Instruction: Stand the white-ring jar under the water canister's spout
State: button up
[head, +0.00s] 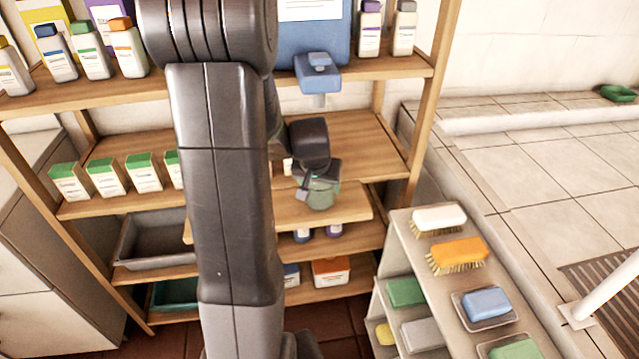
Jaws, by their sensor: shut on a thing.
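The blue water canister (312,42) stands on the upper wooden shelf, partly behind my arm. Its blue spout (318,72) juts forward over the shelf's front edge. My gripper (321,176) is below the spout, at the level of a lower wooden board. It is shut on a greenish, see-through jar (321,197), which looks roughly upright. The gripper hides the jar's top, and I cannot make out a white ring. The jar is in front of or over the pull-out board (348,203); I cannot tell whether it touches it.
Bottles (95,62) line the upper shelf at left, and two more stand right of the canister. Green-topped cartons (108,178) stand on the middle shelf. A rack of brushes and soaps (425,275) stands at lower right. The middle shelf (365,145) is bare at right.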

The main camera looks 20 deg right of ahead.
jog(key=o, duration=1)
jog(key=shift+r+p, duration=0.35)
jog(key=shift+r, duration=0.05)
jog(key=v, duration=1.1)
jog(key=shift+s+a+r+p, duration=0.1)
jog(key=shift+s+r+p, duration=0.05)
jog(key=shift+r+p, duration=0.15)
jog(key=shift+f, duration=0.1)
